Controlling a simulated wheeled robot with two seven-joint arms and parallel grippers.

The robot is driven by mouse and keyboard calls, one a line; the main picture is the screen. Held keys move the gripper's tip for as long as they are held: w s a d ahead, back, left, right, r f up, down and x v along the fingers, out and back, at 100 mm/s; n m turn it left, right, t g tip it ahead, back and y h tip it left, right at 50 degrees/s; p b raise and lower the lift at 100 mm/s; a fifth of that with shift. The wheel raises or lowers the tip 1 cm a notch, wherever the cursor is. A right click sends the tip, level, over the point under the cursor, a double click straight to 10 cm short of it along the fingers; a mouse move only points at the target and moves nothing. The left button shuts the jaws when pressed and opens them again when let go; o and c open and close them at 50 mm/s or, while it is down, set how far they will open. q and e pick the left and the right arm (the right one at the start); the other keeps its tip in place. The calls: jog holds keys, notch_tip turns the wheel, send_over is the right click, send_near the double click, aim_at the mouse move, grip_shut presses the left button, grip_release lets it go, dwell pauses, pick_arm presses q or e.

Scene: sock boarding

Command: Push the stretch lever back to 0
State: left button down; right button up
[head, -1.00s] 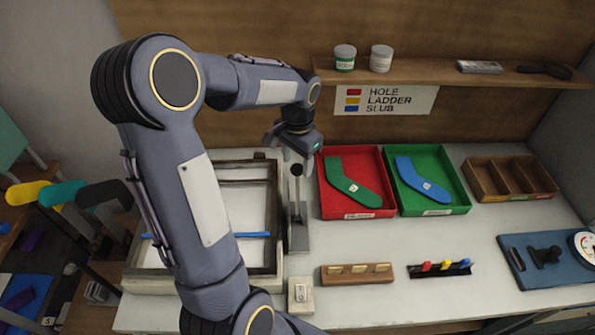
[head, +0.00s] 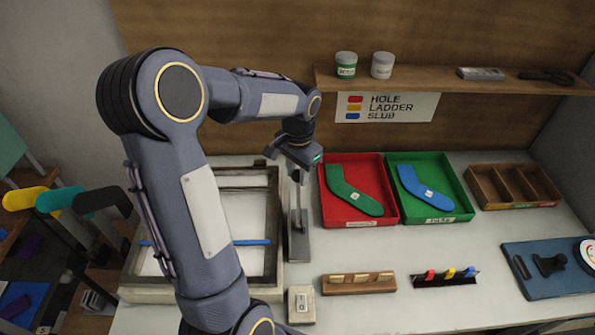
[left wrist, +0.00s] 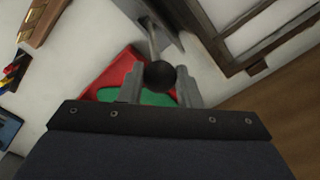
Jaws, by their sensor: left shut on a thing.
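The stretch lever (head: 298,207) is a thin grey rod standing up from a narrow grey base (head: 299,247), beside the right edge of the framed board. My left gripper (head: 298,173) is at the top of the rod in the head view, its fingers pointing down. In the left wrist view the lever's round black knob (left wrist: 160,74) sits between the two grey fingers of my left gripper (left wrist: 160,88), which is shut on it. The rod runs from the knob toward the base at the top of that view. No scale marks on the lever are readable. My right gripper is not in view.
A red tray (head: 360,222) with a green sock and a green tray (head: 437,217) with a blue sock stand close to the lever's right. The framed board (head: 279,210) is close on its left. A wooden block (head: 358,288) lies in front to the right.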

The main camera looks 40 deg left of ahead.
pick_arm(q)
jog(key=w+a+f, duration=0.1)
jog(key=w+a, duration=0.3)
jog(key=shift+w+f, duration=0.3)
jog(key=c, duration=1.3)
grip_release()
jog(key=shift+o, duration=1.3)
jog(key=shift+w+a+f, duration=0.15)
